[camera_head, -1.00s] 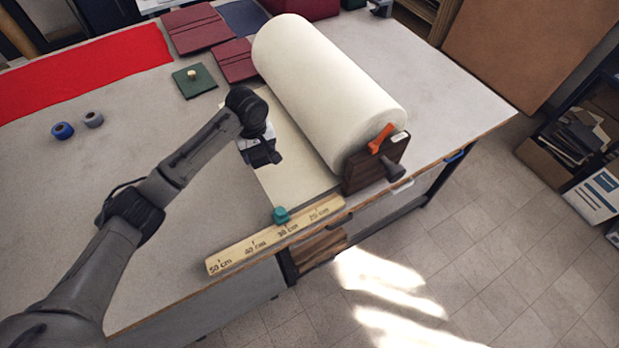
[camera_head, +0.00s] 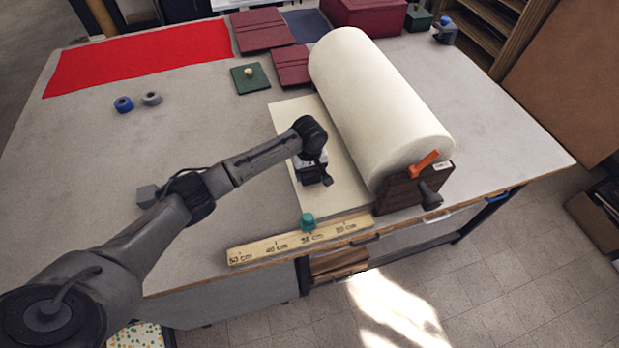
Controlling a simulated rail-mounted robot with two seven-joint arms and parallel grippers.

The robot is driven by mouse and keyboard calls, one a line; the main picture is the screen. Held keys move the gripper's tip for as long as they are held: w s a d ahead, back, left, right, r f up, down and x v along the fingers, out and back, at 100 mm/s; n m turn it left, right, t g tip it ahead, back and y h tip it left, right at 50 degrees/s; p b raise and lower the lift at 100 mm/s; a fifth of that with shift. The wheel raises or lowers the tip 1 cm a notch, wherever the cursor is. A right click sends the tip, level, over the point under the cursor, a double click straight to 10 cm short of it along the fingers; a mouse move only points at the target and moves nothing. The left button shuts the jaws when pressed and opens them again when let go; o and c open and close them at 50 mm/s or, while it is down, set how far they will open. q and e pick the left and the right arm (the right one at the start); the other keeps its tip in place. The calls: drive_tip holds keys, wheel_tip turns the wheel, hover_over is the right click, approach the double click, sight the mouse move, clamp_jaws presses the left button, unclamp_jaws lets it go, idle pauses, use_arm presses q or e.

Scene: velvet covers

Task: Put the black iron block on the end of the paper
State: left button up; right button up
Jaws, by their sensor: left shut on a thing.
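Cream paper (camera_head: 347,190) lies flat on the table, reaching left from the big roll (camera_head: 380,110); its free end is the left edge. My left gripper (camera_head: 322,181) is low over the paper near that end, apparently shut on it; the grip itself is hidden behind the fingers. A small dark grey block (camera_head: 147,196), which looks like the iron block, sits on the table left of the paper, beside my left arm. My right gripper is not in view.
A wooden ruler (camera_head: 262,249) with a teal marker (camera_head: 307,222) lies along the front edge. A dark wooden roll stand (camera_head: 400,194) with an orange lever (camera_head: 424,163) is at right. Red cloth (camera_head: 140,58) and blue and grey rolls (camera_head: 124,104) lie farther back. The left middle table is clear.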

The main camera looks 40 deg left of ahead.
sight(309, 178)
use_arm(q)
wheel_tip(309, 178, down, 3)
drive_tip(key=shift+f, duration=0.15)
drive_tip(key=shift+f, duration=0.1)
idle(0.3)
drive_tip(key=o, duration=1.5)
drive_tip(key=shift+f, duration=0.15)
drive_tip(key=shift+o, duration=0.2)
drive_tip(key=shift+b, duration=0.3)
wheel_tip(309, 178, up, 11)
drive_tip(key=shift+w+f+p, duration=0.1)
drive_tip(key=shift+f+p, duration=0.1)
drive_tip(key=shift+p, duration=0.5)
drive_tip(key=shift+r, duration=0.85)
